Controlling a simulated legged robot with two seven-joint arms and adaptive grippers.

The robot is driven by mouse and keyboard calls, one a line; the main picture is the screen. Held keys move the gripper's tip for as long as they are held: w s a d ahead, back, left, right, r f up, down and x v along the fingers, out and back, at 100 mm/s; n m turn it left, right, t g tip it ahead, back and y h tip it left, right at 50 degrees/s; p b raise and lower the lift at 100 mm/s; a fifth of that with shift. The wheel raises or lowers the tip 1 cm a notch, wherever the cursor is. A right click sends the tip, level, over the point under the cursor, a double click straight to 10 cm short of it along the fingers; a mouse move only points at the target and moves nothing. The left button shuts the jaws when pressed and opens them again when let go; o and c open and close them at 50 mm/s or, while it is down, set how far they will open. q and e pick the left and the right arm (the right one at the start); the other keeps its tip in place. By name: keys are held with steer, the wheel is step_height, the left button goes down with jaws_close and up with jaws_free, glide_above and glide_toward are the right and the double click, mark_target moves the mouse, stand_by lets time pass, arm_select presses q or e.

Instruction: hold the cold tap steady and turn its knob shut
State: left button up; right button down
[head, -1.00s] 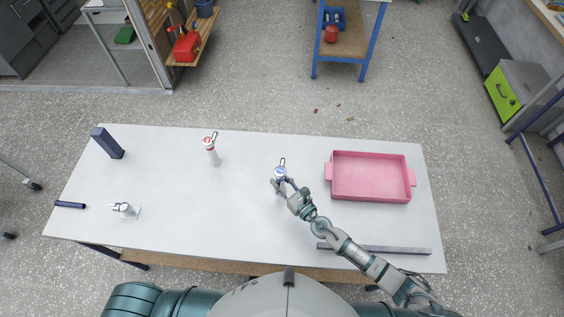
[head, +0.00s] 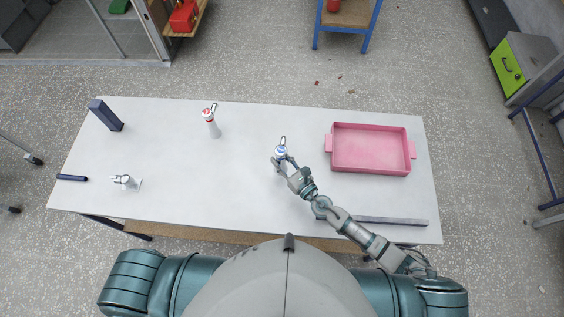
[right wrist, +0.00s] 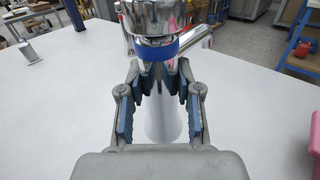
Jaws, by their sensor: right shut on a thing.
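The cold tap (head: 281,152), marked with blue at its top, stands upright near the middle of the white table. In the right wrist view the tap (right wrist: 167,118) shows a chrome head, a blue ring and a pale post. My right gripper (head: 281,165) is shut on the post just below the blue ring; in the wrist view its fingers (right wrist: 163,88) are on both sides of it. A lever (head: 283,140) sticks up from the tap's top, pointing to the far side. My left gripper is not in view.
A red-marked tap (head: 211,122) stands to the left on the table (head: 240,185). A pink tray (head: 370,171) lies right, with a grey bar (head: 385,221) nearer me. A dark block (head: 105,115), a dark rod (head: 72,178) and a small chrome fitting (head: 125,181) lie far left.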

steer(key=shift+w+a+f, duration=0.1)
steer(key=shift+w, duration=0.45)
steer(key=shift+w+f+b, duration=0.2)
steer(key=shift+w+b, duration=0.3)
steer(key=shift+w, duration=0.2)
steer(key=shift+w+a+f+b, duration=0.15)
steer(key=shift+w+f+b, duration=0.2)
steer(key=shift+w+b, duration=0.6)
steer(key=shift+w+a+f+b, duration=0.15)
steer(key=shift+w+f+b, duration=0.2)
steer(key=shift+w, duration=1.15)
steer(key=shift+w+a+f+b, duration=0.15)
steer(key=shift+w+f+b, duration=0.35)
steer(key=shift+w, duration=0.7)
steer(key=shift+w+a+f+b, duration=0.2)
steer(key=shift+w+b, duration=0.35)
steer(key=shift+w, duration=0.25)
steer(key=shift+w+a+f+b, duration=0.1)
steer(key=shift+w+f+b, duration=0.05)
steer(key=shift+w+b, duration=0.6)
steer(key=shift+w+a+f+b, duration=0.15)
steer(key=shift+w+b, duration=0.25)
steer(key=shift+w, duration=0.75)
steer(key=shift+s+d+f+b, duration=0.1)
steer(key=shift+d+f+b, duration=0.2)
steer(key=shift+b, duration=0.05)
